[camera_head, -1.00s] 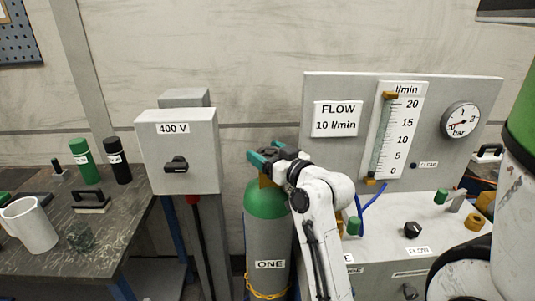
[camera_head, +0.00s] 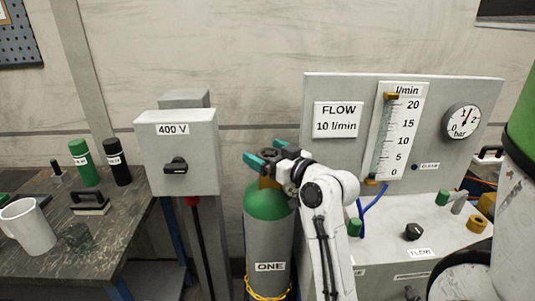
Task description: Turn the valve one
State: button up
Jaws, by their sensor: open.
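A grey gas cylinder with a green shoulder (camera_head: 268,205) and the label ONE (camera_head: 269,267) stands upright in the middle. Its valve handwheel (camera_head: 268,154) is dark and sits on a brass neck (camera_head: 266,182) at the top. My gripper (camera_head: 268,155) has teal fingertips, one at each side of the handwheel, and is open. I cannot tell whether the fingers touch the wheel. My white arm comes up from below right and hides part of the cylinder's right side.
A 400 V box (camera_head: 177,155) stands left of the cylinder. A panel at right carries a flow tube (camera_head: 398,130), a bar gauge (camera_head: 462,122) and a FLOW knob (camera_head: 412,231). A workbench (camera_head: 95,235) with a white mug (camera_head: 27,226) is at far left.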

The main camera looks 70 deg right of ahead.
jog(key=p+v, duration=0.3)
jog(key=v, duration=0.8)
jog(key=shift+p, duration=0.4)
dwell(0.4)
